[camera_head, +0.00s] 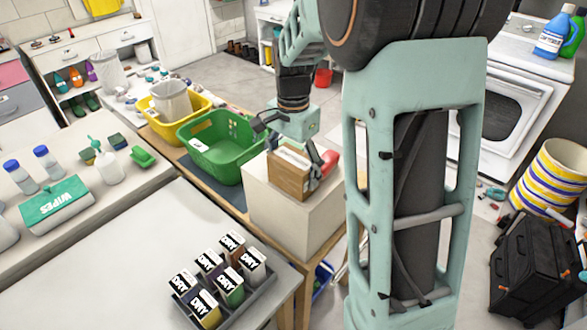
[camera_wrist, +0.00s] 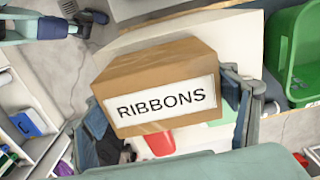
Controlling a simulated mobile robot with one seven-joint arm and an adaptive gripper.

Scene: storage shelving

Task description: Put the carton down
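The carton is a brown box (camera_head: 289,175) with a white label that reads RIBBONS in the wrist view (camera_wrist: 160,75). My gripper (camera_head: 297,150) has a finger on each side of the carton. In the wrist view the fingers (camera_wrist: 168,118) press against its left and right sides. The carton is over the top of a cream block (camera_head: 290,218) in the head view. I cannot tell whether its underside touches the block.
A red item (camera_head: 329,163) shows beside the carton, partly hidden. A green basket (camera_head: 212,160) stands close on the left, with a yellow bin (camera_head: 168,127) behind it. A grey tray (camera_head: 250,299) of several DRY boxes is on the front white table (camera_head: 130,260).

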